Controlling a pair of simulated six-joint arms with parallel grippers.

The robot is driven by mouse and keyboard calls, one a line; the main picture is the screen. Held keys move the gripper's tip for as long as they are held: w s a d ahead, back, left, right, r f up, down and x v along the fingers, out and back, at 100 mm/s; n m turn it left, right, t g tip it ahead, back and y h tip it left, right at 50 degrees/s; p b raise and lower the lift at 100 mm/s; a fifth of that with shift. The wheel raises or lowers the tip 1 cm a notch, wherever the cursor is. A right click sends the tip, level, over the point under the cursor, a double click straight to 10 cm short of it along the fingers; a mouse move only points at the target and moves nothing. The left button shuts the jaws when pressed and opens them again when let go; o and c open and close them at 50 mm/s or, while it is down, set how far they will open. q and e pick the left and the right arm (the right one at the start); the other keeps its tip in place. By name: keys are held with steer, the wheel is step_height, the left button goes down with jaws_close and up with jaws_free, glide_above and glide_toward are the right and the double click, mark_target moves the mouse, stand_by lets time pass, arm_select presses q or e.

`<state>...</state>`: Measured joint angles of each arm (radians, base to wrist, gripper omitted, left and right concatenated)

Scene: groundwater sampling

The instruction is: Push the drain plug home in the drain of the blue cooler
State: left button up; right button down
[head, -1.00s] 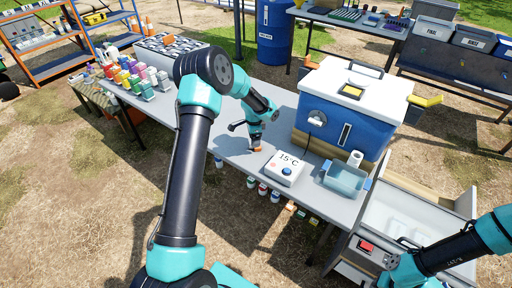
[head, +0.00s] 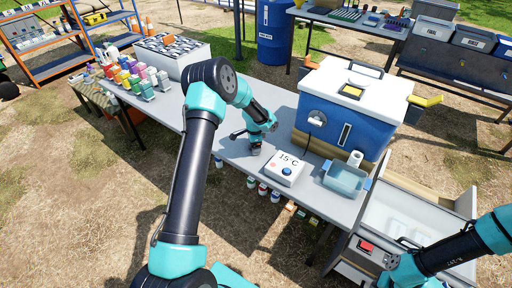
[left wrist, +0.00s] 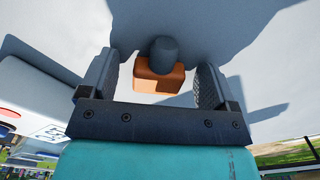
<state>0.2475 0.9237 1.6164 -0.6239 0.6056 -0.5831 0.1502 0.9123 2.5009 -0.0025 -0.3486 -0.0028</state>
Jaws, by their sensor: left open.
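The blue cooler (head: 340,120) with a white lid stands on the grey table. A pale round fitting (head: 317,118) sits on its front; I cannot tell whether its drain is open. My left gripper (head: 256,149) is low over the table, left of the white 15°C box. In the left wrist view an orange block with a dark round knob (left wrist: 164,55), likely the drain plug, lies between the open fingers of the left gripper (left wrist: 158,70), with gaps on both sides. In the head view this block is hidden by the gripper.
The white 15°C box (head: 285,169) stands right of the left gripper. A clear blue tray (head: 345,180) is near the table's right end. Coloured bottles (head: 135,78) stand at the far left. The table between the bottles and the gripper is clear.

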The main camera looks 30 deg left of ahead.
arm_select(q)
steer(key=shift+c, duration=0.3)
steer(key=c, duration=1)
steer(key=shift+r, duration=0.15)
step_height(320, 180, up, 10)
steer(key=shift+f, duration=0.15)
